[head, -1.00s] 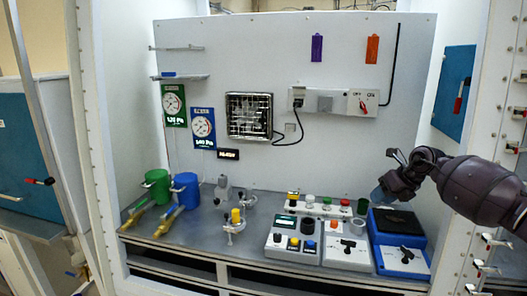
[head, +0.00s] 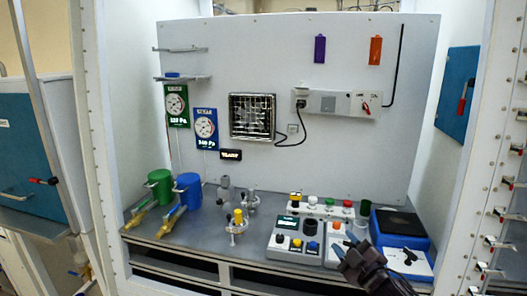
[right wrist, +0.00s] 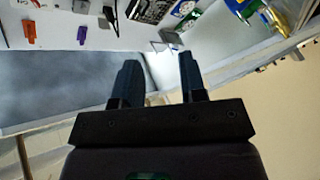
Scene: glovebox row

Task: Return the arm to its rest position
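My right gripper (head: 347,246) is in the lower right of the head view, in front of the bench and over the front of the right-hand devices. In the right wrist view its two dark fingers (right wrist: 158,68) stand apart with nothing between them. The right arm comes in from the bottom edge of the head view. My left gripper and arm do not show.
A grey control box (head: 291,243) with buttons stands left of the gripper. Green (head: 159,183) and blue (head: 187,187) canisters stand at the bench's left. White frame posts (head: 484,130) bound the opening on the right. The bench middle (head: 205,240) has clear surface.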

